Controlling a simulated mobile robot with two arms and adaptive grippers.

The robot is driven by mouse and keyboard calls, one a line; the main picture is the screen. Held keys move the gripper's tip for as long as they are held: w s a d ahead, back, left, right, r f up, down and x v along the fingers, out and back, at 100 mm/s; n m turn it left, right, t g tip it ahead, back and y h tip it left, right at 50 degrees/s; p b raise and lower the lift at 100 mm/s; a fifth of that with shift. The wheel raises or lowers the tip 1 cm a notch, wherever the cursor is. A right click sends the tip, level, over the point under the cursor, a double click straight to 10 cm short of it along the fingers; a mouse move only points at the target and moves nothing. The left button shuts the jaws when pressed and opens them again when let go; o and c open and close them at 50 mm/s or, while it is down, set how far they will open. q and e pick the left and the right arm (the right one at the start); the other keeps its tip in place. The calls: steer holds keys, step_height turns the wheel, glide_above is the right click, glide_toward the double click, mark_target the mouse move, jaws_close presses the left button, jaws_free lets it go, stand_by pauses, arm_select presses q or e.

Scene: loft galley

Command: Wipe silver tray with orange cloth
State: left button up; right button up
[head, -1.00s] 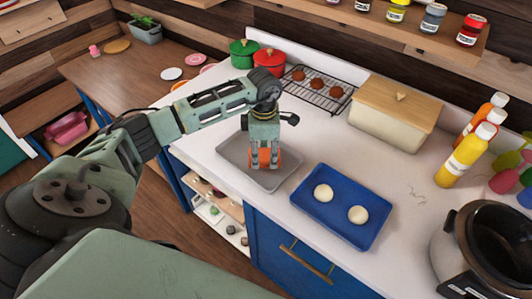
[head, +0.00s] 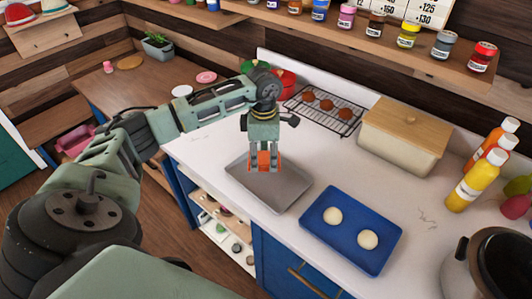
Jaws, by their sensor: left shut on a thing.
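The silver tray (head: 285,195) lies flat on the white counter, left of the blue tray. My left gripper (head: 264,168) points down over the back part of the silver tray. It is shut on the orange cloth (head: 264,160), which shows as a small patch between the fingers. I cannot tell whether the cloth touches the tray or hangs just above it. The bare front part of the silver tray is in view; the gripper hides some of the back. My right gripper is not in view.
A blue tray (head: 331,241) with two dough balls is close on the right. Behind are a wire rack (head: 320,118) with brown balls, a red pot (head: 285,84) and a lidded bin (head: 400,142).

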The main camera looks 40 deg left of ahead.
arm_select(q)
steer(key=shift+a+r, duration=0.15)
steer(key=shift+r, duration=0.45)
steer(key=shift+a+r+p, duration=0.1)
steer(key=shift+r+p, duration=0.5)
steer(key=shift+r, duration=0.35)
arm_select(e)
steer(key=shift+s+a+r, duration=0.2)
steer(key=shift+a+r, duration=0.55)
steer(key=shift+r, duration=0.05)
arm_select(q)
steer(key=shift+f, duration=0.1)
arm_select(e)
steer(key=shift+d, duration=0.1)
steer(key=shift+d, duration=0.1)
